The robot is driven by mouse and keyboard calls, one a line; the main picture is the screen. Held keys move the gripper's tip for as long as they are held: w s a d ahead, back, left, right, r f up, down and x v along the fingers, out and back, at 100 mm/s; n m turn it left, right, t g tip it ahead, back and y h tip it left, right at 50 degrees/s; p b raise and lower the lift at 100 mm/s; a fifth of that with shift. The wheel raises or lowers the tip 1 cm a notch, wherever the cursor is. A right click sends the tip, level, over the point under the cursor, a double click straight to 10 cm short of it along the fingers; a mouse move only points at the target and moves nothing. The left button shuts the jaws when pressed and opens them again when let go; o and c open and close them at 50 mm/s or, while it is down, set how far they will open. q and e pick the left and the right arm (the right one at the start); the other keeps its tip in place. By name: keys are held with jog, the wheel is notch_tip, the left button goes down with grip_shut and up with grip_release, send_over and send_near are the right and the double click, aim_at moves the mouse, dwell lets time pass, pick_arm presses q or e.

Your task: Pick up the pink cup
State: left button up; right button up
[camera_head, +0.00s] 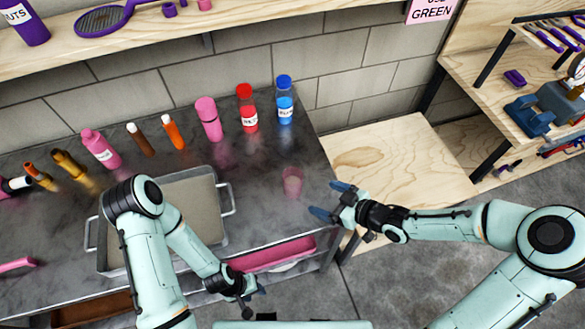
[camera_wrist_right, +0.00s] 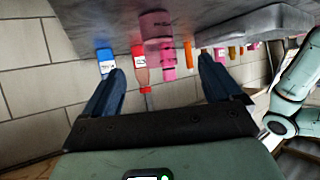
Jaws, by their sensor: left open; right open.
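The pink cup (camera_head: 292,180) is small and translucent and stands upright on the dark metal counter (camera_head: 262,205), near its right end. My right gripper (camera_head: 329,200) is open and empty just right of the cup in the head view, fingers pointing left towards it, with a gap between. In the right wrist view, which looks upside down, the pink cup (camera_wrist_right: 157,22) shows at the top, between the lines of the spread fingers (camera_wrist_right: 161,68). My left gripper (camera_head: 256,291) is low at the counter's front edge, away from the cup.
Behind the cup stand a blue bottle (camera_head: 285,101), a red bottle (camera_head: 246,110) and a pink bottle (camera_head: 208,119). A metal tray (camera_head: 227,213) lies to the left. The counter around the cup is clear. A wooden shelf (camera_head: 405,160) is at the right.

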aim_at(300, 187)
jog(key=b+x, duration=0.2)
jog(key=x, duration=0.5)
jog(key=shift+s+a+f+b, duration=0.15)
jog(key=shift+a+f+b, duration=0.05)
jog(key=shift+b, duration=0.15)
jog(key=shift+w+a+f, duration=0.2)
jog(key=shift+w+a, duration=0.1)
jog(key=shift+w, duration=0.15)
jog(key=x, duration=0.4)
jog(key=shift+w+f, duration=0.2)
jog(key=shift+w, duration=0.15)
pick_arm(q)
jog(key=s+f, duration=0.3)
jog(key=shift+s+f, duration=0.15)
jog(key=shift+f, duration=0.25)
pick_arm(e)
jog(key=shift+d, duration=0.1)
pick_arm(q)
jog(key=shift+d, duration=0.1)
pick_arm(e)
jog(key=c, duration=1.2)
pick_arm(q)
jog(key=shift+r, duration=0.1)
pick_arm(e)
jog(key=shift+r, duration=0.25)
